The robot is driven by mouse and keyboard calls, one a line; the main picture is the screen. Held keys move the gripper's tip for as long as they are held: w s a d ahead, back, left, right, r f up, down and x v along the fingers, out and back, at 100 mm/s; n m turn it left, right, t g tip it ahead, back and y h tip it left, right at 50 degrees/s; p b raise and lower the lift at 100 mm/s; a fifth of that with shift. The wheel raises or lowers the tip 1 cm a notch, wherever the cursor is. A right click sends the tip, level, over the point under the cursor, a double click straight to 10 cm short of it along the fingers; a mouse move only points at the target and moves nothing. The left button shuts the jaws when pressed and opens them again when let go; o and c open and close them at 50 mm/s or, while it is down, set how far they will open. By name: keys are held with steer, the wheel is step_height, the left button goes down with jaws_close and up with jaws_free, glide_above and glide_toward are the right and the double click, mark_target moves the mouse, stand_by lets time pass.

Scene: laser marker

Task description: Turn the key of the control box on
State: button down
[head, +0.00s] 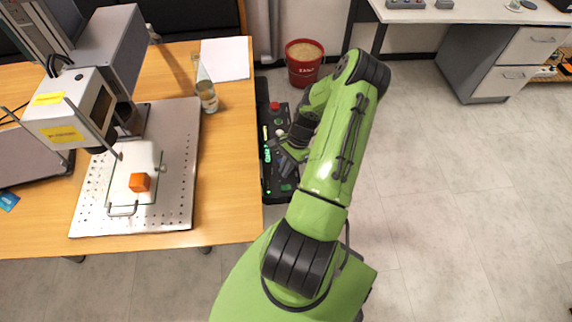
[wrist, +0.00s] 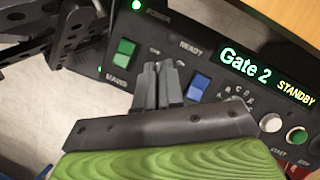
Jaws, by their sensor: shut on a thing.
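The control box (head: 267,188) is a long black box beside the right edge of the wooden table in the head view. Its panel (wrist: 181,24) fills the wrist view, with a green switch (wrist: 124,50) marked MAINS, a blue switch (wrist: 198,85) and a lit display (wrist: 265,73) reading "Gate 2 STANDBY". My gripper (wrist: 158,72) points at the panel between the two switches. Its grey fingers are close together, shut on the key, which they hide. The key's angle cannot be seen. In the head view my gripper (head: 282,152) is over the box, partly hidden by my arm.
A red bucket (head: 303,68) stands on the floor behind. The floor at the right is clear.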

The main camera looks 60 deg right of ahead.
steer(key=m+p, duration=0.1)
steer(key=m, duration=0.1)
steer(key=m+t+p, duration=0.1)
steer(key=m, duration=0.1)
steer(key=shift+s+r+t+h+p, duration=0.15)
steer(key=shift+t+h+p, duration=0.15)
steer(key=shift+h, duration=0.1)
steer(key=m+t+h+p, duration=0.1)
steer(key=m, duration=0.3)
steer(key=shift+a+p, duration=0.15)
steer(key=shift+p, duration=0.2)
steer(key=m+h+p, duration=0.1)
steer(key=m, duration=0.2)
steer(key=shift+a+m, duration=0.1)
steer(key=shift+m, duration=0.2)
steer(key=shift+m+t+h+p, duration=0.4)
steer(key=shift+m+h+p, duration=0.45)
steer(key=shift+m, duration=1.15)
steer(key=c, duration=1.3)
jaws_free()
steer(key=shift+s, duration=0.1)
steer(key=shift+o, duration=0.2)
